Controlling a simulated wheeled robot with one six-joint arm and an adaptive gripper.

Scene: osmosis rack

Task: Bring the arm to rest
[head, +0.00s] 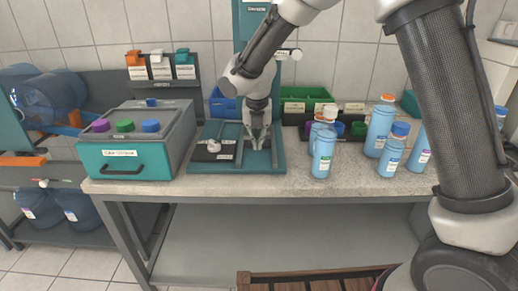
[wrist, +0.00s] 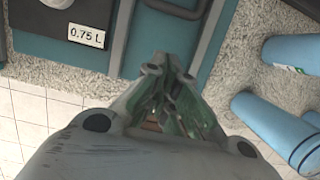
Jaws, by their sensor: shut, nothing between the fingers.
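My arm reaches from the right over the bench, with the elbow high and the wrist pointing down. My gripper (head: 259,141) hangs over the teal-edged station (head: 238,167) at the middle of the bench. Its fingers are together and hold nothing; they also show together in the wrist view (wrist: 158,62). I cannot tell whether the fingertips touch the station. A dark plate with a white knob (head: 213,146) lies on the station, left of my gripper. A "0.75 L" label (wrist: 86,35) shows in the wrist view.
A teal box (head: 124,163) with coloured caps stands left of the station. Blue bottles (head: 322,154) and (head: 393,150) stand to the right, close to my arm. Green and blue bins (head: 305,96) are behind. A wooden slatted surface (head: 310,279) is at the bottom. The bench's front strip is clear.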

